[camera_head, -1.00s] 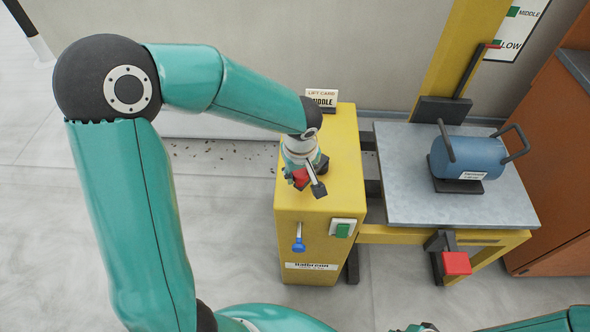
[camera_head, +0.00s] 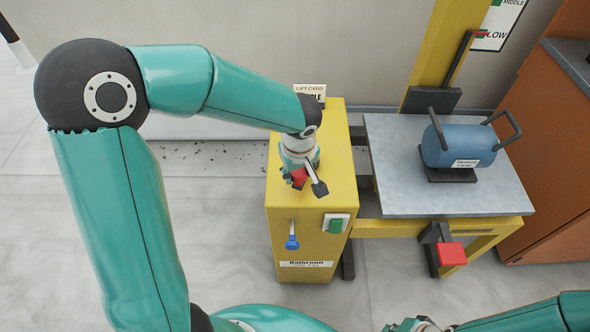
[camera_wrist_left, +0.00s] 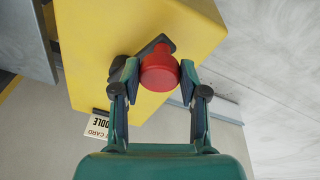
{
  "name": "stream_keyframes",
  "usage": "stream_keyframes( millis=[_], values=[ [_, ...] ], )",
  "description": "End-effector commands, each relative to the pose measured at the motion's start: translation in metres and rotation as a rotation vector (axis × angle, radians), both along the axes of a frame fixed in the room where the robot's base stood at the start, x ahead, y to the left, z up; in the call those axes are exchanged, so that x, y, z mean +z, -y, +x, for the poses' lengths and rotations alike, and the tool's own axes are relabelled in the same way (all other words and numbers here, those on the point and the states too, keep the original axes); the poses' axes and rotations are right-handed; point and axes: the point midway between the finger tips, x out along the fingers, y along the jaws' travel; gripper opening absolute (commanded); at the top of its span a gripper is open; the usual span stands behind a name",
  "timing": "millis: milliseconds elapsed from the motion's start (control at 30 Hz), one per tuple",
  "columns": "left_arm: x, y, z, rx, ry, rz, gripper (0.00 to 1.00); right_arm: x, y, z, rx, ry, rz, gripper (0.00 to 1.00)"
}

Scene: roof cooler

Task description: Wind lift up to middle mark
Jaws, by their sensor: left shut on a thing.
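A yellow winch box (camera_head: 310,225) stands left of the lift. My left gripper (camera_wrist_left: 160,78) is shut on the red knob (camera_wrist_left: 160,72) of a dark crank arm (camera_wrist_left: 152,46) above the box top; the knob is partly hidden in the head view (camera_head: 299,176). The lift's grey platform (camera_head: 400,195) carries a blue tank-like unit (camera_head: 460,146). The red pointer (camera_head: 466,45) on the yellow mast is near the LOW label (camera_head: 496,36); the MIDDLE label (camera_head: 512,3) is above. My right gripper (camera_head: 412,325) is at the bottom edge, mostly cut off.
A card reading "LIFT CARD" (camera_head: 310,90) stands behind the box, partly hidden by my left wrist. The box front has a blue-tipped lever (camera_head: 292,242) and a green switch (camera_head: 336,225). A red pad (camera_head: 452,253) sticks out below the platform. An orange cabinet (camera_head: 555,150) stands at right.

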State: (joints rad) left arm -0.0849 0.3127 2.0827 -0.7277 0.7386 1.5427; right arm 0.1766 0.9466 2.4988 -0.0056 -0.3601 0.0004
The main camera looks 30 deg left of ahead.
Motion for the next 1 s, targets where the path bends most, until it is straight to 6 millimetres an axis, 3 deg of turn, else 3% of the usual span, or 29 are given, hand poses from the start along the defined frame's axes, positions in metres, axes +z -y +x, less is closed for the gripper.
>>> stream_keyframes(
  millis=[333, 767, 1000],
  values=[
    [-0.003, 0.021, 0.003, -0.006, -0.004, -0.008, 0.01, -0.01, 0.0, 0.0, 0.0, 0.0, 0.0, 0.0],
    [-0.002, 0.024, 0.004, -0.003, -0.004, -0.008, 0.01, -0.01, 0.0, 0.0, 0.0, 0.0, 0.0, 0.0],
    [-0.003, 0.035, 0.01, -0.005, -0.002, -0.008, 0.01, -0.015, 0.0, 0.0, 0.0, 0.0, 0.0, 0.0]
  ],
)
